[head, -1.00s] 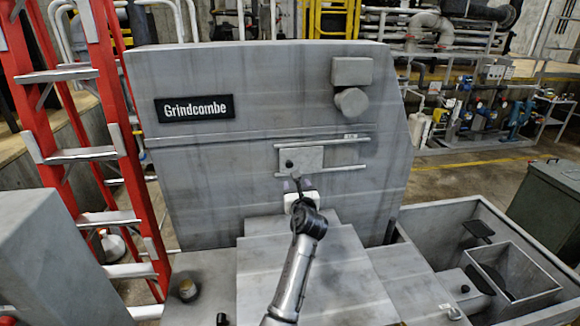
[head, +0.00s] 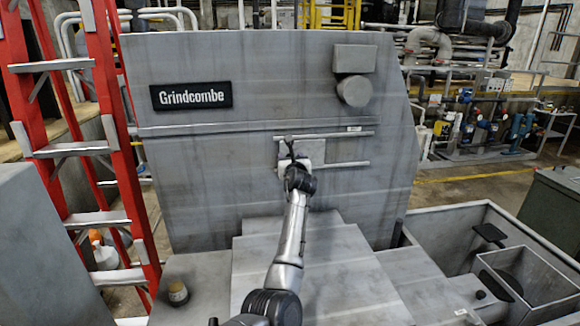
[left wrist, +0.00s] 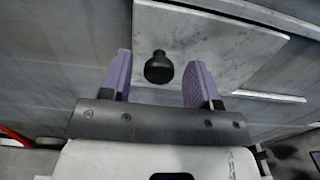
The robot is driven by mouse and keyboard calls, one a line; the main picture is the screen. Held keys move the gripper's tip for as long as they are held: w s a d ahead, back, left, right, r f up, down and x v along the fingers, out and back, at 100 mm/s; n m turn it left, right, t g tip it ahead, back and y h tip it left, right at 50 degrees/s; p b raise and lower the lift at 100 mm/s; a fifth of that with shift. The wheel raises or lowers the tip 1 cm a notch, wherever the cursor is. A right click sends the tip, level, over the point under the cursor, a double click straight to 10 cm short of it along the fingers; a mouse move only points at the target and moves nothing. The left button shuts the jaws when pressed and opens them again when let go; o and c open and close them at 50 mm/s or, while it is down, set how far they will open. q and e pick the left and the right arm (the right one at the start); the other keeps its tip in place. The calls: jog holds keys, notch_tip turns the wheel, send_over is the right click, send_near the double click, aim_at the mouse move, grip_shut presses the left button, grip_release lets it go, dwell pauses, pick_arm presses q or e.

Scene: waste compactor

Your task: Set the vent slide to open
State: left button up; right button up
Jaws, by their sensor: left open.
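The vent slide is a light grey plate (head: 331,151) between two horizontal rails on the face of the grey machine, at the left part of the rails. In the left wrist view the plate (left wrist: 215,50) carries a round black knob (left wrist: 158,68). My left gripper (head: 291,152) is at the plate, covering much of its left part in the head view. In the left wrist view my left gripper (left wrist: 160,80) is open, with its purple-padded fingers on either side of the knob and gaps on both sides. My right gripper is not in view.
The upper rail (head: 325,135) runs on to the right past the plate, with a small label near its right end. A red ladder (head: 125,150) stands at the left. An open grey bin (head: 450,222) is at the lower right. Grey stepped covers (head: 330,270) lie below.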

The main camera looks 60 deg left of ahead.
pick_arm(q)
jog(key=shift+w+a, duration=0.15)
jog(key=shift+a, duration=0.2)
grip_shut()
dwell(0.5)
